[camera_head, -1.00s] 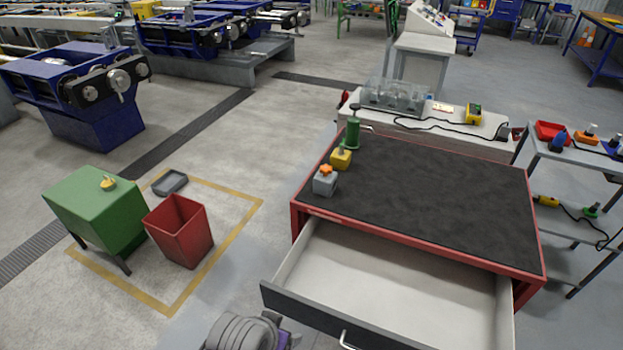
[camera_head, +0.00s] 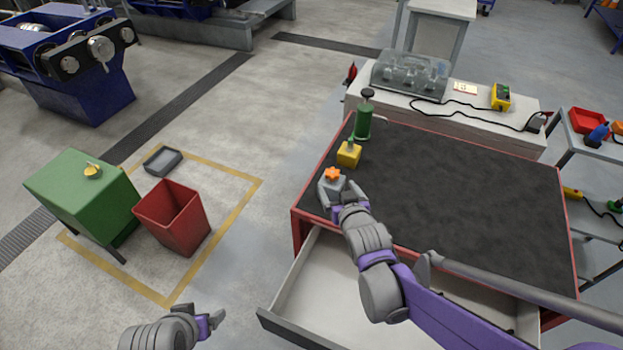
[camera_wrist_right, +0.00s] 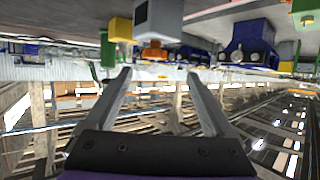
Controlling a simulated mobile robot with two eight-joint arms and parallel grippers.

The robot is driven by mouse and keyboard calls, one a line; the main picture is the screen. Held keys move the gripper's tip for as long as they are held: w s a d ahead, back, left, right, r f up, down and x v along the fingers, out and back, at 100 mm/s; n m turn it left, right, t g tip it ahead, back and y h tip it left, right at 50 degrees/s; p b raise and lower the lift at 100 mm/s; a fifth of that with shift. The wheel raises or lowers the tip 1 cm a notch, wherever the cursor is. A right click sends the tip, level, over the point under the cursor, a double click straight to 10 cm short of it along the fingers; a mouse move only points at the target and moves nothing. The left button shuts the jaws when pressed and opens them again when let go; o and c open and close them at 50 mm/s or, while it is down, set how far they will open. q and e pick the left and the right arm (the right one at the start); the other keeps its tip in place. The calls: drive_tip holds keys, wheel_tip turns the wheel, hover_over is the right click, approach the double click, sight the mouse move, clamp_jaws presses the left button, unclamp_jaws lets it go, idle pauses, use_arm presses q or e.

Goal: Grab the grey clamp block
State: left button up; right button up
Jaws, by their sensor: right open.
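The grey clamp block (camera_head: 336,184) with an orange knob on top sits on the dark mat at the table's left front corner. In the right wrist view the grey block (camera_wrist_right: 158,18) appears upside down, beyond the fingertips. My right gripper (camera_head: 334,197) is at the block's near side in the head view, partly covering it. Its fingers (camera_wrist_right: 159,74) are spread apart with nothing between them. I cannot tell whether a finger touches the block. My left gripper (camera_head: 213,320) is low at the bottom left, away from the table; its jaw opening is unclear.
A yellow block (camera_head: 349,153) and a green cylinder with a black knob (camera_head: 364,121) stand just behind the grey block. The red-edged table (camera_head: 470,195) is otherwise clear. Its open drawer (camera_head: 318,275) juts out below my right arm. A red bin (camera_head: 172,218) stands on the floor at left.

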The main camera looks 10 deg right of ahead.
sight(334, 176)
drive_tip(key=x, duration=0.4)
drive_tip(key=shift+w+d+f, duration=0.1)
drive_tip(key=shift+w+f, duration=0.15)
drive_tip(key=shift+w, duration=0.05)
drive_tip(key=shift+d+x, duration=0.2)
drive_tip(key=shift+x, duration=1.15)
drive_tip(key=shift+d+x, duration=0.15)
drive_tip(key=shift+x, duration=1.25)
drive_tip(key=shift+s, duration=0.1)
drive_tip(key=shift+r, duration=0.1)
clamp_jaws()
